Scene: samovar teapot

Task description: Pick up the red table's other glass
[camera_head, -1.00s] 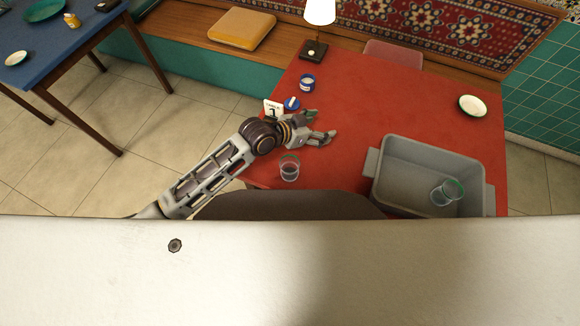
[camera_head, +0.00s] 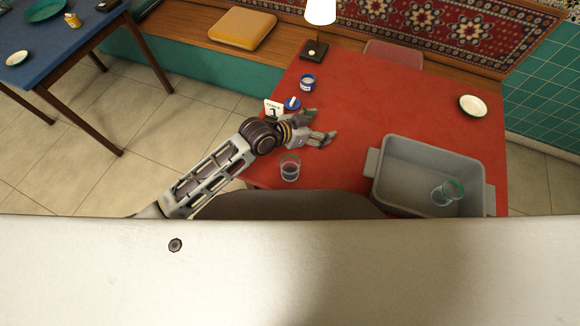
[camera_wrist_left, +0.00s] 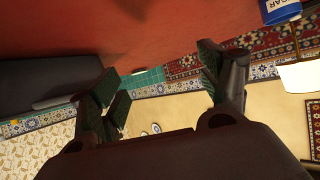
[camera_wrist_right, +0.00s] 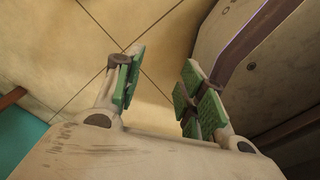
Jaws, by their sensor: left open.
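A clear glass with a dark drink in its bottom (camera_head: 290,169) stands upright on the red table (camera_head: 350,102) near its front left edge. A second glass with a green rim (camera_head: 447,192) is inside the grey bin (camera_head: 420,160), leaning. My left gripper (camera_head: 322,127) is open and empty above the table, a little behind and right of the standing glass. In the left wrist view its fingers (camera_wrist_left: 160,88) are spread with nothing between them. My right gripper shows only in the right wrist view (camera_wrist_right: 160,85), its fingers apart over floor tiles, empty.
A table number card (camera_head: 273,109), a blue-lidded pot (camera_head: 292,103) and a blue sugar tin (camera_head: 308,82) stand close to my left gripper. A lamp (camera_head: 319,25) is at the back, a small plate (camera_head: 472,105) at the right. The table's middle is clear.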

